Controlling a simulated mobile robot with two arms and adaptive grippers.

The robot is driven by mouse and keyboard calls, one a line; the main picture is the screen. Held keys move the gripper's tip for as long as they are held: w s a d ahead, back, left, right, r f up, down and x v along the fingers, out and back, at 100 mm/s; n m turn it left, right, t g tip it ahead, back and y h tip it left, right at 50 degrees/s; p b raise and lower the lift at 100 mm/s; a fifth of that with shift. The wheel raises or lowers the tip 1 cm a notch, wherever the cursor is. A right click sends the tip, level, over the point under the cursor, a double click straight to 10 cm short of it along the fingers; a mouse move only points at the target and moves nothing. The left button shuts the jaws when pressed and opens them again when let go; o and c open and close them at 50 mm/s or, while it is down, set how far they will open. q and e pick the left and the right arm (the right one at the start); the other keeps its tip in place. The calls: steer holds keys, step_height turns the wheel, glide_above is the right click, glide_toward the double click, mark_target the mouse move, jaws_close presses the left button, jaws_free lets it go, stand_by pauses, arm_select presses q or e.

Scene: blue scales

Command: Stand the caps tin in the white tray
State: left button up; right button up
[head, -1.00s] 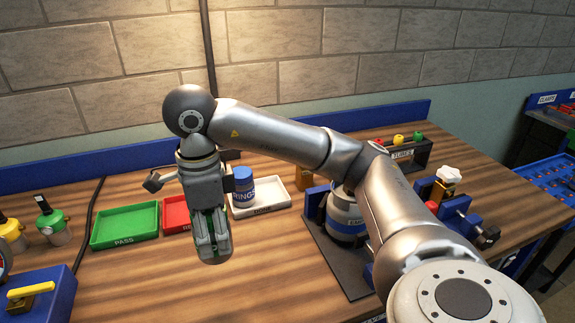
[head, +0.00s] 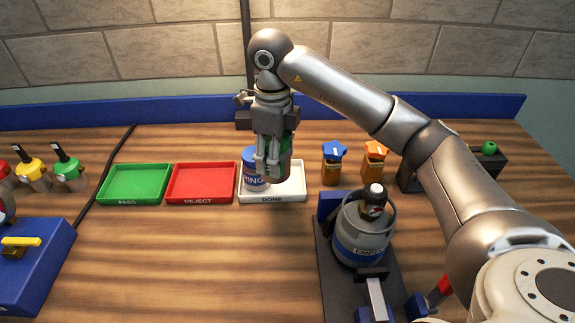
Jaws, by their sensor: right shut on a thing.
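My right gripper (head: 268,172) is shut on a green tin (head: 286,160), mostly hidden behind the fingers; its label cannot be read. The gripper points down and the tin appears roughly upright, in front of or over the white tray (head: 272,196), marked DONE. I cannot tell its exact height above the tray floor. A blue tin (head: 254,182) with a white lettered label stands in the left part of that tray, partly covered by the gripper. My left gripper is not in view.
A red tray (head: 200,183) marked REJECT and a green tray (head: 134,185) marked PASS stand to the left. A blue-topped jar (head: 333,163) and an orange-topped jar (head: 375,160) stand to the right. A grey canister (head: 362,235) sits in a fixture in front.

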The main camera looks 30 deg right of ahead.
steer(key=w+d+f, duration=0.1)
steer(key=f, duration=0.1)
steer(key=w+d+f, duration=0.2)
steer(key=w+d+f+p, duration=0.1)
steer(key=d+f, duration=0.1)
steer(key=shift+w+d+f, duration=0.1)
steer(key=shift+w, duration=0.15)
steer(key=f+p, duration=0.1)
steer(key=f, duration=0.2)
steer(key=shift+w+d+p, duration=0.2)
steer(key=shift+p, duration=0.15)
steer(key=shift+f, duration=0.45)
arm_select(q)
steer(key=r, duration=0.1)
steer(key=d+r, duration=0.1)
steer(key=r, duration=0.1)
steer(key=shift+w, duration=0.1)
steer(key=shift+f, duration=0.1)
arm_select(e)
steer(key=shift+f, duration=0.1)
steer(key=o, duration=1.1)
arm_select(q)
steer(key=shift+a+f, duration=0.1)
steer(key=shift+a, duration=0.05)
